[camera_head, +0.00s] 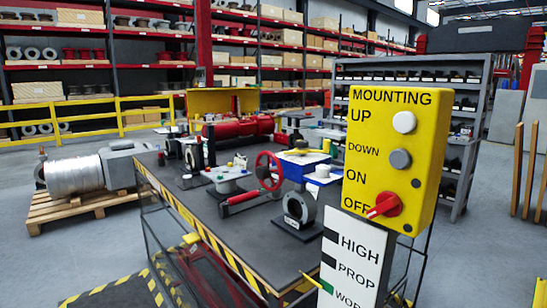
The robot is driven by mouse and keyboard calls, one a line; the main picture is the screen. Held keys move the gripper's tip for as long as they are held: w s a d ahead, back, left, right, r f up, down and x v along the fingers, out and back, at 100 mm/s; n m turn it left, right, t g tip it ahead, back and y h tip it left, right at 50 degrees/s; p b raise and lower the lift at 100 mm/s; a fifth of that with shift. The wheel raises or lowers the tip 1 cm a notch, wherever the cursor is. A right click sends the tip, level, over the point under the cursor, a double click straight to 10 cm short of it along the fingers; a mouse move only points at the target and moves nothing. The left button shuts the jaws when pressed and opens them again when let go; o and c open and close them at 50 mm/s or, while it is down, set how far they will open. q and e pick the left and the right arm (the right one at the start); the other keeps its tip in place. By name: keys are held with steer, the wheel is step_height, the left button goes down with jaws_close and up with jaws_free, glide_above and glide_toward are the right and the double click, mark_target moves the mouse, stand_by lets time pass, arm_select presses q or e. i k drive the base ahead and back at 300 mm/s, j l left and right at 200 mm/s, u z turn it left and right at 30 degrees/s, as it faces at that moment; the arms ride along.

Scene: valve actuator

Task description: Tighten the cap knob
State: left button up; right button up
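No part that I can name for certain as the cap knob stands out at this size. On the dark workbench (255,233) a grey device (226,178) carries a small whitish round piece (240,161) on top, with small green and red spots beside it. Farther right, a white round piece (322,171) sits on a white and blue block. A red handwheel (269,171) stands upright between them, above a red-handled bar (249,199). Neither of my grippers is in view.
A yellow control box (389,150) with a red switch stands close at the right, above a white sign (350,258). A grey ring-shaped part (299,209) stands near the bench's right edge. A silver drum (74,174) lies on a pallet at the left. The bench's front strip is clear.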

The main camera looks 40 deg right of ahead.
mark_target(302, 145)
steer(key=i+z, duration=0.15)
steer(key=z, duration=0.3)
steer(key=i+j+z, duration=0.15)
steer(key=z, duration=0.25)
steer(key=i+j+z, duration=0.15)
steer(key=z, duration=0.3)
steer(key=i+j+z, duration=0.1)
steer(key=j+z, duration=0.15)
steer(key=z, duration=0.15)
